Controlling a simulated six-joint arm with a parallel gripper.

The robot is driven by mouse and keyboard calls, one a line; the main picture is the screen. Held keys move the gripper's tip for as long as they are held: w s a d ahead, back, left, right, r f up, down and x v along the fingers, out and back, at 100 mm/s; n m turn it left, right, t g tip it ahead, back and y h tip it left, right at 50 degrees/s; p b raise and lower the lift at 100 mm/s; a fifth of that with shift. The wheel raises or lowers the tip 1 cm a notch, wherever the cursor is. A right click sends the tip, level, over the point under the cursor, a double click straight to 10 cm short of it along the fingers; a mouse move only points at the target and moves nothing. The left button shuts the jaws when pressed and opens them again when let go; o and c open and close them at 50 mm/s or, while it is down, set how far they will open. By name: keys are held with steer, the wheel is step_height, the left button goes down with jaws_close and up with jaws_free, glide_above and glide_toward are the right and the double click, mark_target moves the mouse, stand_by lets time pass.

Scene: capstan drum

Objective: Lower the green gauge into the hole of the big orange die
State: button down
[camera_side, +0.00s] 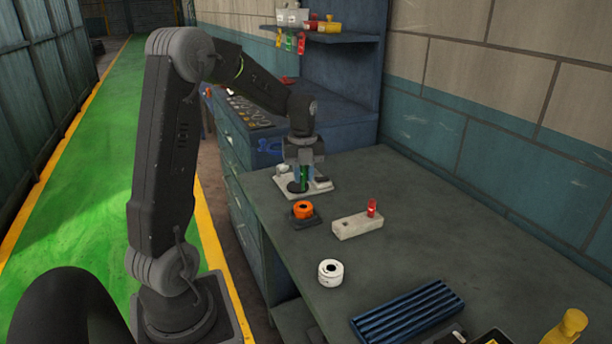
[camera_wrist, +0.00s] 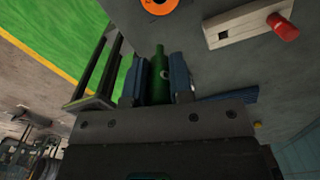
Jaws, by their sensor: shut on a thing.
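The green gauge (camera_side: 304,178) is a slim green cylinder held upright between the jaws of my gripper (camera_side: 303,174). In the wrist view the green gauge (camera_wrist: 159,75) sits between the two blue fingers of my gripper (camera_wrist: 160,75), which are shut on it. The big orange die (camera_side: 303,209) is a ring with a dark hole on a dark square base, nearer the side camera than my gripper. In the wrist view the orange die (camera_wrist: 170,3) is at the top edge, partly cut off, apart from the gauge. The gauge's lower end is hard to make out in the side view.
A pale plate (camera_side: 319,187) lies beneath my gripper. A pale block (camera_side: 346,228) with a red cylinder (camera_side: 371,208) is right of the die. A white ring (camera_side: 330,272) and a blue ribbed tray (camera_side: 408,313) are nearer the camera. The bench's right side is clear.

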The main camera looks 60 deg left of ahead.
mark_target(303, 175)
steer(key=a+f, duration=0.1)
steer(key=w+a+f, duration=0.1)
steer(key=shift+w+a+f, duration=0.15)
steer(key=shift+a+f, duration=0.05)
steer(key=shift+a, duration=0.2)
steer(key=shift+f, duration=2.7)
steer(key=shift+f, duration=1.15)
stand_by(2.8)
steer(key=c, duration=0.9)
jaws_free()
steer(key=shift+d, duration=0.1)
steer(key=shift+r, duration=0.1)
